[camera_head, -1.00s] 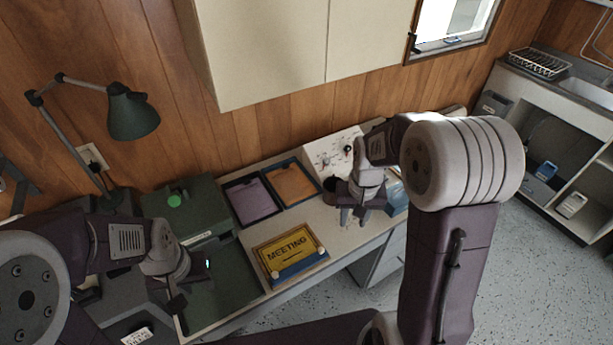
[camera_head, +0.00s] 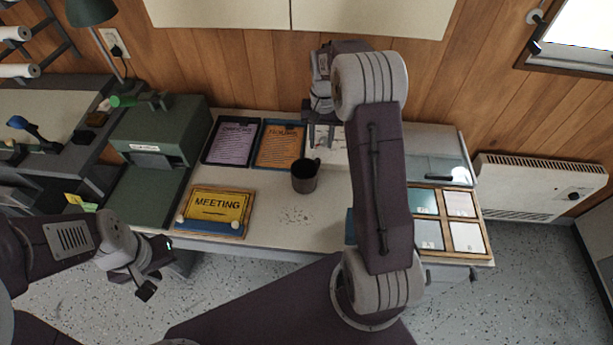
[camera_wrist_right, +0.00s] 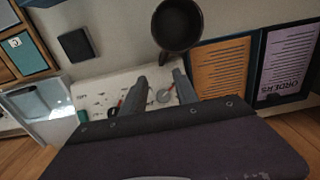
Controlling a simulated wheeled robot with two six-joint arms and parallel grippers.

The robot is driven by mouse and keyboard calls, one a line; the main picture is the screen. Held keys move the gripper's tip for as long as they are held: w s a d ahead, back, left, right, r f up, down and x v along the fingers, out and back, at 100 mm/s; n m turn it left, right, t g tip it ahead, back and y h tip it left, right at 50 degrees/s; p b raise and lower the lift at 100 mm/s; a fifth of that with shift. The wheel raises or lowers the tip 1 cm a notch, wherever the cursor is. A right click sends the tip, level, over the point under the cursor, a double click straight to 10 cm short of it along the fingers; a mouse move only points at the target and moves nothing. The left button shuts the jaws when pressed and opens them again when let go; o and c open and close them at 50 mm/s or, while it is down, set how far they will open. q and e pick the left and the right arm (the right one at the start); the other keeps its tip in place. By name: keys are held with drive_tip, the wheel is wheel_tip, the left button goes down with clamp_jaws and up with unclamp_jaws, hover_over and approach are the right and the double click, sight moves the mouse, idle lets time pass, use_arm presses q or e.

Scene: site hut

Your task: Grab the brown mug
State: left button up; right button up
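The brown mug (camera_head: 304,176) stands upright on the desk, in front of the orange tray. In the right wrist view the mug (camera_wrist_right: 177,27) is at the top, beyond the fingertips, seen from above and empty inside. My right gripper (camera_head: 321,142) is behind the mug in the head view, towards the wall. Its two fingers (camera_wrist_right: 160,76) are apart with nothing between them, and they do not touch the mug. My left gripper (camera_head: 156,272) is at the lower left, off the desk's front edge, with its fingers apart and empty.
Purple (camera_head: 232,142) and orange (camera_head: 279,146) trays lie behind the mug. A yellow meeting sign (camera_head: 216,206) lies at the front left, beside a green machine (camera_head: 160,135). A tile sample board (camera_head: 483,236) is at the right.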

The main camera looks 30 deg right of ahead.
sight(319, 157)
drive_tip(key=f, duration=0.3)
drive_tip(key=shift+a, duration=0.3)
drive_tip(key=shift+d+f, duration=0.3)
drive_tip(key=f, duration=0.4)
drive_tip(key=shift+s+a+b, duration=0.15)
drive_tip(key=shift+a+b, duration=0.15)
drive_tip(key=shift+f, duration=0.55)
clamp_jaws()
drive_tip(key=shift+r, duration=0.1)
